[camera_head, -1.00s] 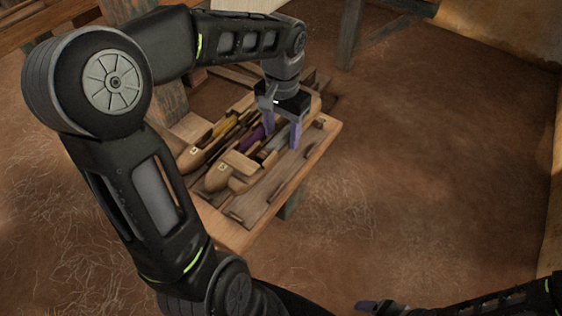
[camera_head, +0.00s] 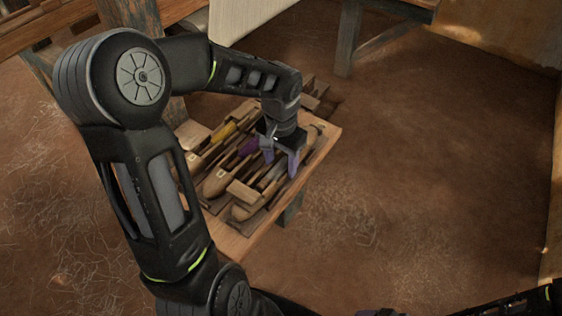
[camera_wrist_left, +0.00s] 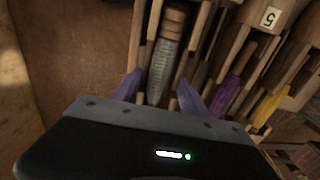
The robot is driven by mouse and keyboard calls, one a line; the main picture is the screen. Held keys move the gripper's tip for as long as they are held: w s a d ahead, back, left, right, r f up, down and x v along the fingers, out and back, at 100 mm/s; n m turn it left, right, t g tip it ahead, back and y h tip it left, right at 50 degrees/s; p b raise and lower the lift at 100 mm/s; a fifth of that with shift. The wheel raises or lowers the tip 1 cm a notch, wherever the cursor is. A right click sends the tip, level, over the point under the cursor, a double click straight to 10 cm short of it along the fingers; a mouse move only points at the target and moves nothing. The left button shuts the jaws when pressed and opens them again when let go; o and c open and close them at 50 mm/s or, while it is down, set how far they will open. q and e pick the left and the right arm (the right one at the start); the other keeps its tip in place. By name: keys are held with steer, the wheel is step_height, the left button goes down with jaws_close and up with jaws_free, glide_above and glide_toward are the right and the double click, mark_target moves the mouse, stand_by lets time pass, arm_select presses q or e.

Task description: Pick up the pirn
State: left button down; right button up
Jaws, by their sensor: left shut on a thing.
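A pirn wound with grey yarn (camera_wrist_left: 163,72), with a wooden head, lies in a slot among wooden shuttles in the left wrist view. My left gripper (camera_head: 281,165) points down over the bench, and its purple fingers (camera_wrist_left: 160,92) are on both sides of the grey pirn, shut on it. The pirn's lower end is hidden by the gripper body. In the head view the fingers and wrist partly cover it. Only a dark sliver of my right gripper (camera_head: 380,312) shows at the bottom edge, so its jaws cannot be made out.
A purple pirn (camera_wrist_left: 226,95) and a yellow pirn (camera_wrist_left: 268,106) lie in neighbouring shuttles. Bare earth floor (camera_head: 420,170) lies to the right.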

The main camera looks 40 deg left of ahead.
mark_target(281, 162)
arm_select(q)
steer(key=shift+f+b, duration=0.5)
steer(key=shift+f, duration=0.05)
steer(key=c, duration=0.6)
jaws_free()
steer(key=shift+r, duration=0.1)
steer(key=shift+r+p, duration=0.6)
step_height(281, 162, up, 12)
steer(key=shift+f+p, duration=0.1)
steer(key=shift+p, duration=0.4)
